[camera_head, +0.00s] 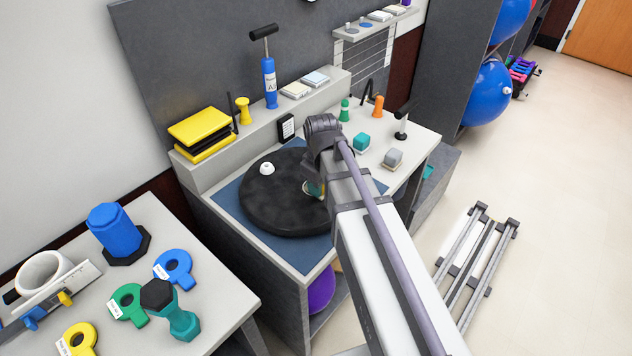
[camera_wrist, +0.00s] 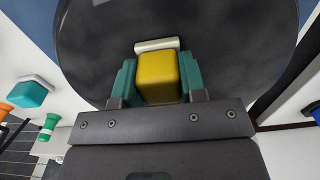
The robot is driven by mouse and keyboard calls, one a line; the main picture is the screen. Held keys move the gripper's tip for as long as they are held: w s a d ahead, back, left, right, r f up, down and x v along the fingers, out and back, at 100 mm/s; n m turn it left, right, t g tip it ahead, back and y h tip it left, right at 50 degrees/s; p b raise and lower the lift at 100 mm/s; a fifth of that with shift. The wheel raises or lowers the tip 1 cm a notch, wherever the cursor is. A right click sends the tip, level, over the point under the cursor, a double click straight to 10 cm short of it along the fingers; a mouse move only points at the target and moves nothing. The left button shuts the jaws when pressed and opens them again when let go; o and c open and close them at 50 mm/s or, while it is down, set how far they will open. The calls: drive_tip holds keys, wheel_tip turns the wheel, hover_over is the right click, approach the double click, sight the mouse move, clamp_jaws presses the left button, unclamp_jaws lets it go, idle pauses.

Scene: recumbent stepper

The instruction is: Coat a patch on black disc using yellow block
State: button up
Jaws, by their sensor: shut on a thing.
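The black disc (camera_head: 272,215) lies flat on a blue mat on the workbench and fills most of the upper wrist view (camera_wrist: 215,35). My gripper (camera_wrist: 157,80), with teal fingers, is shut on the yellow block (camera_wrist: 157,77), one finger on each side. It holds the block over the disc; I cannot tell whether the block touches it. A pale strip (camera_wrist: 157,44) shows just beyond the block's far end. In the head view my gripper (camera_head: 314,188) is over the right part of the disc, largely hidden by my arm.
Teal (camera_head: 361,142) and grey (camera_head: 393,159) blocks sit on the bench at right. The blue mat (camera_head: 232,198) is bare around the disc.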

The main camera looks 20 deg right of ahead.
wheel_tip(320, 180, up, 7)
drive_tip(key=p, duration=0.7)
drive_tip(key=shift+r, duration=0.15)
drive_tip(key=w+a, duration=0.1)
drive_tip(key=w+a+f+b, duration=0.1)
drive_tip(key=w+a, duration=0.1)
drive_tip(key=shift+w+a+f, duration=0.15)
drive_tip(key=shift+w+a, duration=0.05)
wheel_tip(320, 180, down, 4)
drive_tip(key=b, duration=0.4)
drive_tip(key=shift+d+f+b, duration=0.25)
drive_tip(key=shift+b, duration=0.05)
drive_tip(key=shift+d, duration=1.6)
